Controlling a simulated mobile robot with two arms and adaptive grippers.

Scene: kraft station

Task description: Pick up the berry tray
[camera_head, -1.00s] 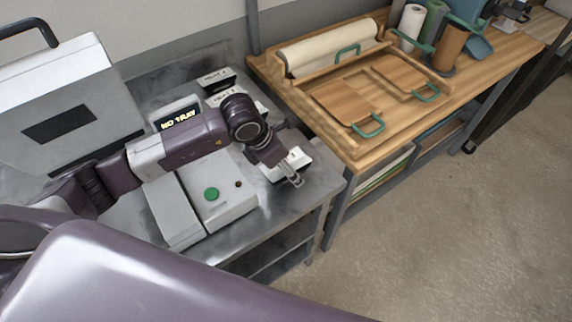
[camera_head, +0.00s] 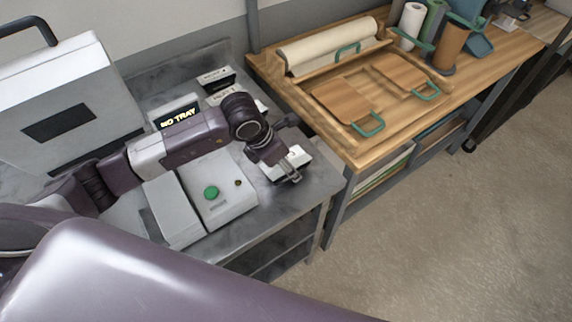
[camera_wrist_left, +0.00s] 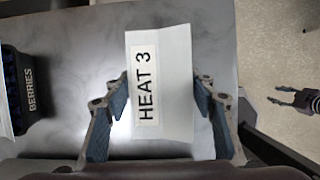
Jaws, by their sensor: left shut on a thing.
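A dark tray labelled BERRIES (camera_wrist_left: 22,92) shows at the left edge of the left wrist view, partly cut off. I cannot make it out for sure in the head view. My left gripper (camera_head: 291,176) is over the front right of the grey metal table, away from the tray. In the left wrist view, my left gripper (camera_wrist_left: 160,120) is shut on a white block labelled HEAT 3 (camera_wrist_left: 172,85), with a finger on each side. The block (camera_head: 280,168) also shows in the head view. My right gripper (camera_wrist_left: 277,96) shows small at the right of the left wrist view, its fingers apart.
A white sealing machine (camera_head: 230,200) with a green button stands beside the arm, behind it a NO TRAY display (camera_head: 178,119). White-fronted blocks (camera_head: 215,77) sit at the back. A wooden bench (camera_head: 310,115) with boards adjoins on the right. Open floor lies in front.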

